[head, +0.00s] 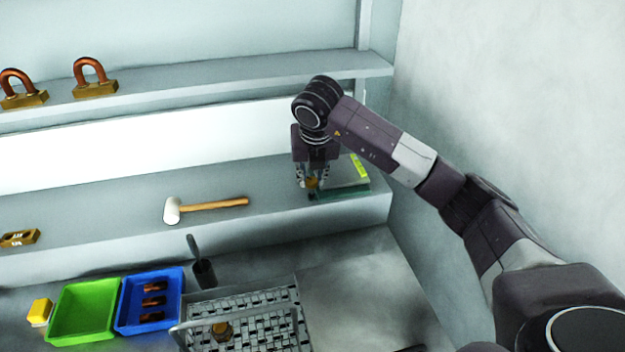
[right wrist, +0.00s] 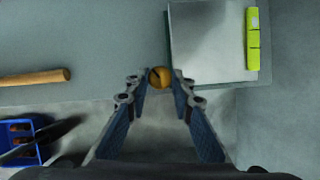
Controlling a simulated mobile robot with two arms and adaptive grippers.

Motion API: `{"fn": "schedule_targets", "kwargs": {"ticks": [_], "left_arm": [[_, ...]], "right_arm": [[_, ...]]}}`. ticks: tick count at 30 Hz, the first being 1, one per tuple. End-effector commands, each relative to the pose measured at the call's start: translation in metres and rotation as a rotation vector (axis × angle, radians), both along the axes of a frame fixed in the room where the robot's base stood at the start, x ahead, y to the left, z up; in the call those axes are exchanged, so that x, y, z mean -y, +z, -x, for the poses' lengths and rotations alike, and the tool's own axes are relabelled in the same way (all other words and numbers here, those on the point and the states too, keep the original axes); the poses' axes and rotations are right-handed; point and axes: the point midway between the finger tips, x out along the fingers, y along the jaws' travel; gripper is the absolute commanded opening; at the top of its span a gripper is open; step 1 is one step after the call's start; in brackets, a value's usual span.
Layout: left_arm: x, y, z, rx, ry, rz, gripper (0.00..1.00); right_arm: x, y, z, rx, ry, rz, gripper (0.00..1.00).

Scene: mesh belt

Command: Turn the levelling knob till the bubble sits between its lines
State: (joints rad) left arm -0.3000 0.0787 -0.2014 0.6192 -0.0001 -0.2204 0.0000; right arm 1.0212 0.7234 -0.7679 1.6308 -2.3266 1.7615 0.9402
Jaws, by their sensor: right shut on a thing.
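The brass levelling knob (right wrist: 160,77) sits at the corner of a flat plate (right wrist: 205,50) on the lower shelf. My right gripper (right wrist: 161,84) points down over it with a finger on each side, shut on the knob. In the head view the knob (head: 313,182) shows small between the fingers of the right gripper (head: 312,187). A yellow-green level vial (right wrist: 252,40) lies along the plate's right edge; it also shows in the head view (head: 358,166). The bubble and its lines are too small to make out. My left gripper is out of view.
A white-headed mallet (head: 205,206) lies on the same shelf, left of the plate. Below stand a mesh belt (head: 245,310), a green tray (head: 84,310), a blue tray (head: 150,301) and a dark cup with a handle (head: 203,272). Two padlock-like weights (head: 95,78) (head: 22,90) stand on the upper shelf.

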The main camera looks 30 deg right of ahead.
Motion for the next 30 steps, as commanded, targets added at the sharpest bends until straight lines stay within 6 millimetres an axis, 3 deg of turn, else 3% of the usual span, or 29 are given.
{"fn": "schedule_targets", "kwargs": {"ticks": [15,30], "left_arm": [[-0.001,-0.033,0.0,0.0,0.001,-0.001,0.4],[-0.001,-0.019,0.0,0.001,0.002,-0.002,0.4]], "right_arm": [[-0.004,0.0,-0.004,0.005,-0.482,0.001,0.0],[-0.005,0.005,-0.008,0.004,-0.96,0.001,0.0]]}}
